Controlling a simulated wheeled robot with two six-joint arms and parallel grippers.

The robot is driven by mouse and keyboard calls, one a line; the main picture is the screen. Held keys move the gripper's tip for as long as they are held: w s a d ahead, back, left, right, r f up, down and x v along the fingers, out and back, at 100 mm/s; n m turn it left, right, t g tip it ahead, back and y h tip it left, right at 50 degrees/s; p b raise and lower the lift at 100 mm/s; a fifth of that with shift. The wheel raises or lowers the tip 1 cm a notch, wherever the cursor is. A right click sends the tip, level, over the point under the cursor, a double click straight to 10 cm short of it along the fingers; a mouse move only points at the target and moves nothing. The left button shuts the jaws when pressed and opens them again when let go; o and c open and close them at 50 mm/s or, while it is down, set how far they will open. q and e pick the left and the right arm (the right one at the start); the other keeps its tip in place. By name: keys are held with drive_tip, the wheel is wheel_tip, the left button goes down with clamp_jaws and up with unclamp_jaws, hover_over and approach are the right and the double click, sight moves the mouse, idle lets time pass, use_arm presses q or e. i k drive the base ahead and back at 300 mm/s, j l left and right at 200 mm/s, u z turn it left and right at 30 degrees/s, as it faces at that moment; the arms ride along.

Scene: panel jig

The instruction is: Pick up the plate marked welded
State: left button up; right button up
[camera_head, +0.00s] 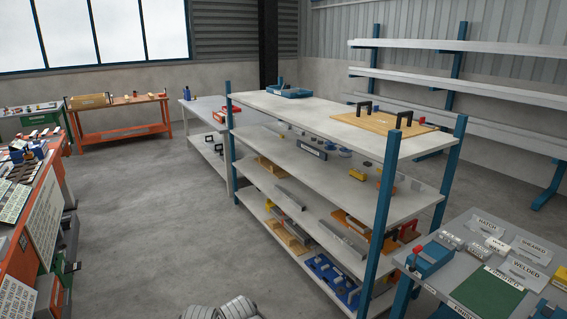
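A pale, thin plate marked WELDED (524,271) lies flat on the grey table (452,232) at the lower right. It lies just behind a dark green mat (487,293), among other marked plates. A plate marked SHEARED (533,250) lies behind it, and one marked PATCH (487,225) lies farther left. Neither of my grippers can be made out in view. Grey ribbed shapes show at the bottom edge, left of centre, and no fingers can be seen on them.
A tall shelf unit with blue posts (382,215) stands left of the grey table. A blue tool with a red part (430,258) sits on the table's left side. An orange bench (35,225) stands at far left. The grey floor (150,215) between is open.

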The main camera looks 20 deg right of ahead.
sight(527, 278)
drive_tip(key=i+l+z, duration=0.15)
drive_tip(key=i, duration=0.8)
drive_tip(key=i+z, duration=0.15)
drive_tip(key=i, duration=0.85)
drive_tip(key=i+j+z, duration=0.2)
drive_tip(key=i, duration=0.75)
drive_tip(key=z, duration=3.55)
